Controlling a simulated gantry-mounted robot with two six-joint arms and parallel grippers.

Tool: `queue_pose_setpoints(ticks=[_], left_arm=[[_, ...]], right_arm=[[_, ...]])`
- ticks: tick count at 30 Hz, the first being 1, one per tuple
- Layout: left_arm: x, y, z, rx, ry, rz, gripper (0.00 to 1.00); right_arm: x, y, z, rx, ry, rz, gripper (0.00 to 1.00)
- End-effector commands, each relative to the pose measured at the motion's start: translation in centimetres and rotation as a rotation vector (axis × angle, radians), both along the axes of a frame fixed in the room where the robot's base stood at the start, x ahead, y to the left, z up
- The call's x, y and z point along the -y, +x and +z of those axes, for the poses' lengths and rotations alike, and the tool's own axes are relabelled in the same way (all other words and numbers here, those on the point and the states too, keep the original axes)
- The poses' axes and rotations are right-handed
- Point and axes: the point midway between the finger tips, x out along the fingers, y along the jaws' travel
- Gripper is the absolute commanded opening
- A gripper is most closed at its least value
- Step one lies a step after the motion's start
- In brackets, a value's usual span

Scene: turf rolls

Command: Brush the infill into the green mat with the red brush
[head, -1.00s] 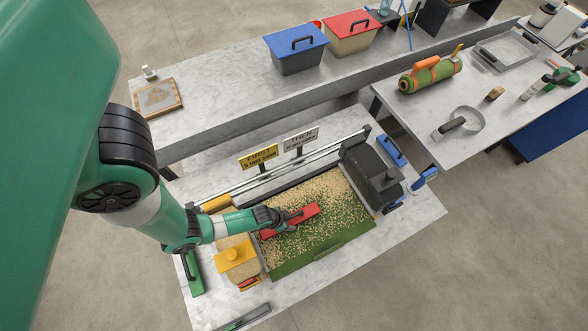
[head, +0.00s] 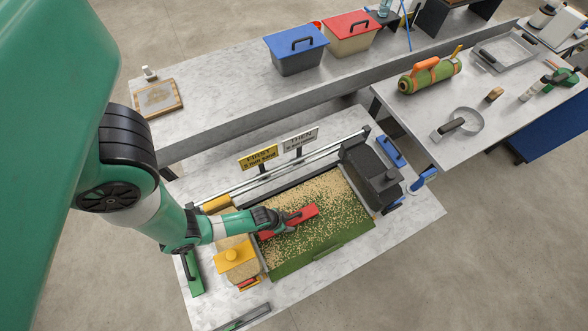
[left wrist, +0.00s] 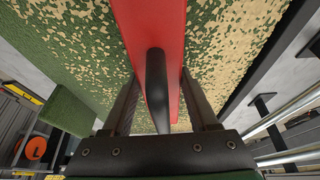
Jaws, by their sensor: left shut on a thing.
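The green mat (head: 300,266) lies on the work table, with tan infill (head: 338,205) scattered over most of it. A bare green strip shows along its front edge. The red brush (head: 300,216) is on the mat's left half, over the infill. My left gripper (head: 284,219) is shut on the brush's dark handle (left wrist: 157,88), which stands between the two fingers in the left wrist view. The red brush body (left wrist: 150,22) runs away beyond the fingers there. The brush's underside is hidden. My right gripper is not in view.
A tan container with a yellow lid (head: 235,255) stands left of the mat. A black box (head: 372,175) stands at its right end. Two signs (head: 258,157) and rails run behind it. A green-based tool (head: 193,274) lies at the table's left.

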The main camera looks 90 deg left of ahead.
Motion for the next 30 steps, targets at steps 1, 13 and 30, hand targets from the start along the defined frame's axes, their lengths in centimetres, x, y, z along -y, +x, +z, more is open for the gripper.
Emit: queue_pose_setpoints(ticks=[1,13,30], left_arm=[[0.0,0.0,0.0,0.000,0.000,0.000,0.04],[-1.1,2.6,-0.1,0.002,0.001,0.000,0.04],[-3.7,8.7,-0.3,0.003,0.001,0.001,0.04]], right_arm=[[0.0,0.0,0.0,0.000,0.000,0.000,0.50],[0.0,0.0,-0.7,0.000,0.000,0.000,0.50],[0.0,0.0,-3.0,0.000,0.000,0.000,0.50]])
